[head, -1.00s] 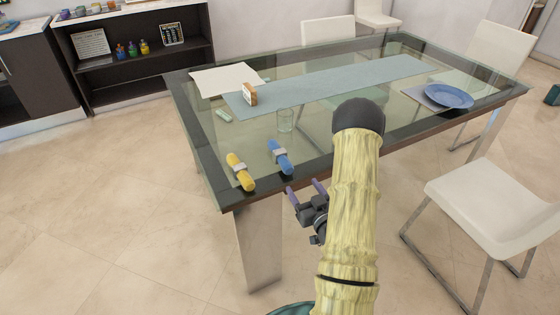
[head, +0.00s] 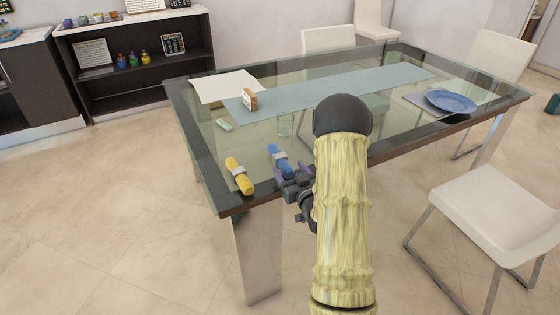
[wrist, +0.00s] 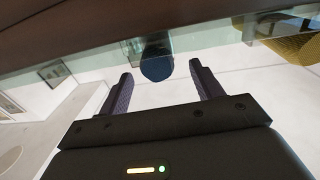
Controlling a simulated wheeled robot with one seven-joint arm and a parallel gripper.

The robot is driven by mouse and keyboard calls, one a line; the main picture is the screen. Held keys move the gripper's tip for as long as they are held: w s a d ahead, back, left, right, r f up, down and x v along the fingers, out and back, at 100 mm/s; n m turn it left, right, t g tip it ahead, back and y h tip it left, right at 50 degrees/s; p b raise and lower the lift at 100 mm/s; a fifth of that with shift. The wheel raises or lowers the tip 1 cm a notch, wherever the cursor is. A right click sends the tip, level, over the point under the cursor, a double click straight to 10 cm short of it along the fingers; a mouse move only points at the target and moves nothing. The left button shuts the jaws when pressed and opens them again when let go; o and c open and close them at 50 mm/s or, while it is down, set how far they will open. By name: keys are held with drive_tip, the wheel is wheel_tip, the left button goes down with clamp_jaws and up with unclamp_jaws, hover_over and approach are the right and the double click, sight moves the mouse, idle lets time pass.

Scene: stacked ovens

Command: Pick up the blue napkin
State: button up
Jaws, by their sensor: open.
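The rolled blue napkin (head: 278,157) with a pale ring lies near the front left edge of the glass table (head: 262,201). My gripper (head: 287,177) is at the table edge, just in front of the napkin's near end and partly overlapping it in the head view. In the wrist view my gripper (wrist: 157,85) is open with nothing between its fingers. The napkin's dark blue end (wrist: 157,66) shows just beyond and between the fingertips. I cannot tell whether they touch it.
A rolled yellow napkin (head: 239,176) lies just left of the blue one; it also shows in the wrist view (wrist: 300,45). A drinking glass (head: 285,125) stands behind. A blue plate (head: 451,101) and white chair (head: 490,215) are at right.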

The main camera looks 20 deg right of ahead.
sight(282, 158)
drive_tip(key=shift+w, duration=2.65)
drive_tip(key=c, duration=1.1)
drive_tip(key=shift+r, duration=0.1)
wheel_tip(282, 158, up, 10)
drive_tip(key=shift+p, duration=0.85)
